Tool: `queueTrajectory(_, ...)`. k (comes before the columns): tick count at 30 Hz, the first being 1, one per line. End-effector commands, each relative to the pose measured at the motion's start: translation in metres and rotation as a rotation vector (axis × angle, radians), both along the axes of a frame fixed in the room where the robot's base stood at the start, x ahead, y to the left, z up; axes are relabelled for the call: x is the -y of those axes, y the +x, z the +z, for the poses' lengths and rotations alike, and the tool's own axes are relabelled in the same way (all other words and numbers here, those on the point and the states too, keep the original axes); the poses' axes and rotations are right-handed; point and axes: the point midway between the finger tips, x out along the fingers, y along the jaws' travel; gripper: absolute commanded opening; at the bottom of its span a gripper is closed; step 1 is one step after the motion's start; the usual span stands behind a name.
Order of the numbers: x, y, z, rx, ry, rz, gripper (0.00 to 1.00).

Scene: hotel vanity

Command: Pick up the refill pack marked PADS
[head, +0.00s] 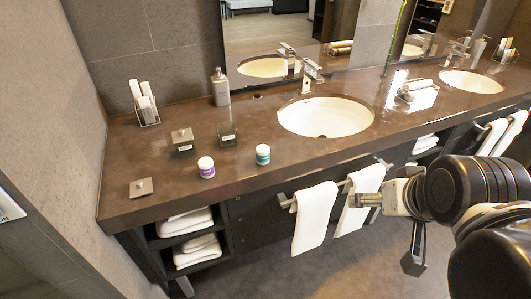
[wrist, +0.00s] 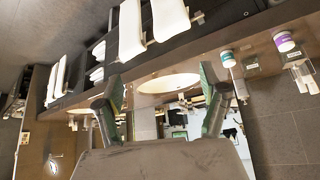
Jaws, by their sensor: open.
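Two small white-capped tubs stand upright on the brown counter (head: 330,163). One has a purple label (head: 207,168) and the other a teal label (head: 263,155); the print is too small to read, so I cannot tell which is marked PADS. They also show at the right of the wrist view, purple (wrist: 285,42) and teal (wrist: 227,60). My gripper (wrist: 162,100) is open and empty, its two dark fingers spread. In the head view my arm is at the right, in front of the counter, well away from both tubs.
Two dark square containers (head: 184,146) (head: 227,137) stand behind the tubs, and a flat square lid-like piece (head: 140,187) lies at front left. A grey bottle (head: 220,88), white holder (head: 145,105) and sink (head: 326,116) are behind. Towels (head: 314,215) hang in front.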

Motion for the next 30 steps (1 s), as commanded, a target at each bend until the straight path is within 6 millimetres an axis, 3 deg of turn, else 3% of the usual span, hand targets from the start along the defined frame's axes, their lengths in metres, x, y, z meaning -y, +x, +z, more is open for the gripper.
queueTrajectory(12,0.0,0.0,0.0,0.0,0.0,0.0,0.75)
queueTrajectory(16,0.0,0.0,0.0,0.0,0.0,0.0,0.6)
queueTrajectory(24,0.0,0.001,0.0,-0.001,0.003,-0.002,0.59)
queueTrajectory(30,-0.007,0.02,0.014,-0.034,0.067,-0.076,0.59)
